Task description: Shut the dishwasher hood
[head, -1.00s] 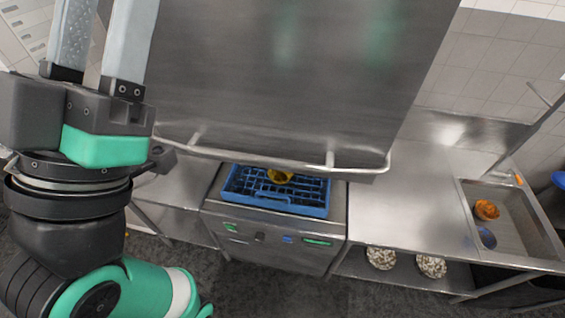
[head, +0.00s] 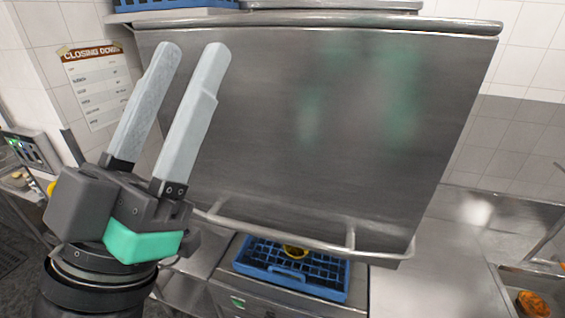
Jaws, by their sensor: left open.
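The dishwasher hood (head: 330,130) is a large steel box, raised above the dishwasher base (head: 245,300). A bar handle (head: 300,238) runs along its lower front edge. Below it a blue dish rack (head: 335,280) with a yellow item (head: 295,251) in it shows through the open gap. My left gripper (head: 194,50) is at the left, pointing up in front of the hood's left part, its two long grey fingers apart and nothing between them. I cannot tell whether it touches the hood. My right gripper is not in view.
Steel counter (head: 440,250) lies to the right, with a sink holding an orange item (head: 533,303) at the lower right. A paper notice (head: 95,85) hangs on the tiled wall at left. Another blue rack (head: 175,4) sits above the hood.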

